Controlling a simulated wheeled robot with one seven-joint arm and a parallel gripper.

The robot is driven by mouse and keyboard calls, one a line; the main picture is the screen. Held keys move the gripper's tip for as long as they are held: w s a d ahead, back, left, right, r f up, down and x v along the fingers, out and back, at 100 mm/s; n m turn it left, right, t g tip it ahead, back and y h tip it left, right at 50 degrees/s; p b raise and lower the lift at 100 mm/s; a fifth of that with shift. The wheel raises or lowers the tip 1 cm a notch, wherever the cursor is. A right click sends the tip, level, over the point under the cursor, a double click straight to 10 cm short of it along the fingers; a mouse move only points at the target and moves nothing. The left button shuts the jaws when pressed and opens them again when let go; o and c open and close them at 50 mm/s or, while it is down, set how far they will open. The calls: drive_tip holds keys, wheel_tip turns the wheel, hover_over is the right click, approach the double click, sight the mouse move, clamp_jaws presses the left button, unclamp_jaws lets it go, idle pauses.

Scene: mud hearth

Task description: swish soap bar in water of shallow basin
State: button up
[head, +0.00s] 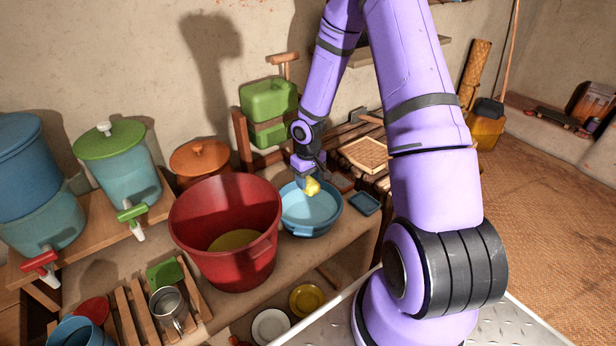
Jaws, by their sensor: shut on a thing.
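My gripper (305,178) points down over the shallow blue basin (297,228) on the mud counter. It is shut on a yellow soap bar (312,187), which shows at its fingertips. The soap is above or inside the right back part of the basin; I cannot tell whether it touches the water. The pale blue inside of the basin (312,212) shows in front of the soap. My wrist hides part of the basin's back rim.
A tall red tub (215,240) stands close left of the basin. A small blue tray (365,204) lies to its right. Green containers (268,100) stand behind, and dispensers (118,165) stand on a shelf at left. Plates (306,300) lie below the counter.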

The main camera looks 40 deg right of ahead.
drive_tip(key=shift+f, duration=5.45)
drive_tip(key=shift+w+a, duration=0.25)
drive_tip(key=shift+a, duration=0.5)
drive_tip(key=shift+w+a, duration=0.2)
drive_tip(key=shift+a, duration=0.5)
drive_tip(key=shift+s+d, duration=0.3)
drive_tip(key=shift+d, duration=0.65)
drive_tip(key=shift+s+d, duration=0.25)
drive_tip(key=shift+d, duration=0.7)
drive_tip(key=shift+s+d, duration=0.3)
drive_tip(key=shift+d, duration=0.65)
hover_over(300, 220)
